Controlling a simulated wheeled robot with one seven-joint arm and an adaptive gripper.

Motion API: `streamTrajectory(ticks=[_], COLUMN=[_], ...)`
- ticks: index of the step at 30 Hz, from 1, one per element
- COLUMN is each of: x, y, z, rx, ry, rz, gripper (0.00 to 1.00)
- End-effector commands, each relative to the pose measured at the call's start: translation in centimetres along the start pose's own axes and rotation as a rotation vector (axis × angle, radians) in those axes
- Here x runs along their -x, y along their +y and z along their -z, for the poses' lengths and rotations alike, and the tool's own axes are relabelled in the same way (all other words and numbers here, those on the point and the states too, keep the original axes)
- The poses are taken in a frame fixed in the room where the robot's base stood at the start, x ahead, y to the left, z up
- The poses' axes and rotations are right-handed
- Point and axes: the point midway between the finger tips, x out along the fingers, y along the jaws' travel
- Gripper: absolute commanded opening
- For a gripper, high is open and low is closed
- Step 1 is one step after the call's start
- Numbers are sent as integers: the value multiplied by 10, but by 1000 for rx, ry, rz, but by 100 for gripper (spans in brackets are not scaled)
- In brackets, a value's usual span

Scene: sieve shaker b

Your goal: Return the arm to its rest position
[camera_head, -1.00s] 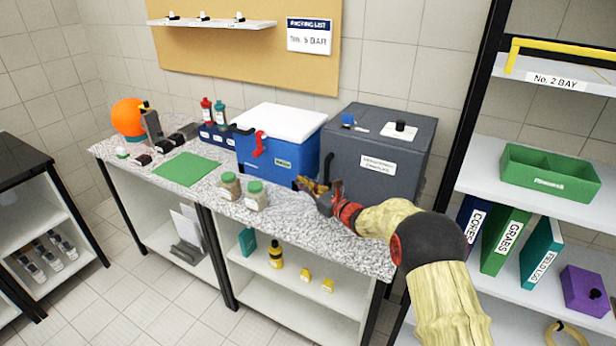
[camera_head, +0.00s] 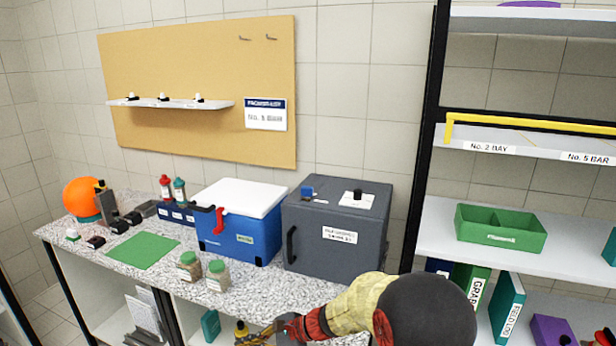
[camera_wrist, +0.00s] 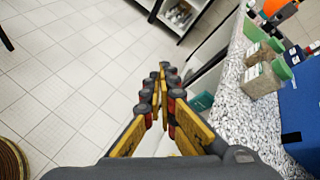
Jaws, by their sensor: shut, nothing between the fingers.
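My arm comes in at the bottom right of the head view. My gripper (camera_head: 262,337) is low at the front edge of the speckled counter (camera_head: 262,288), partly cut off by the picture's bottom. In the wrist view my gripper (camera_wrist: 163,80) has its yellow and dark fingers closed together with nothing between them. It points out over the tiled floor (camera_wrist: 70,75), just beside the counter edge (camera_wrist: 237,95). It touches nothing that I can see.
On the counter stand two jars (camera_head: 217,275), a blue cooler (camera_head: 238,232) with a white lid, a dark grey box (camera_head: 300,247) and a green mat (camera_head: 142,250). A shelf rack (camera_head: 425,215) stands at the right. The floor left of my gripper is clear.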

Motion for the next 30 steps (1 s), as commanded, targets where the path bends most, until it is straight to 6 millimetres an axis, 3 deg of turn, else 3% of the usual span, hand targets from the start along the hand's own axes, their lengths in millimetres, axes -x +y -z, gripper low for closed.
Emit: streamTrajectory(ticks=[6, 15, 24, 30], x=[86, 223, 342, 397], y=[81, 166, 219, 238], z=[-34, -52, -65, -84], rx=[382, 833, 1128, 1223], ry=[116, 311, 557, 735], rz=[-279, -596, -806, -836], gripper=[0, 0, 0, 0])
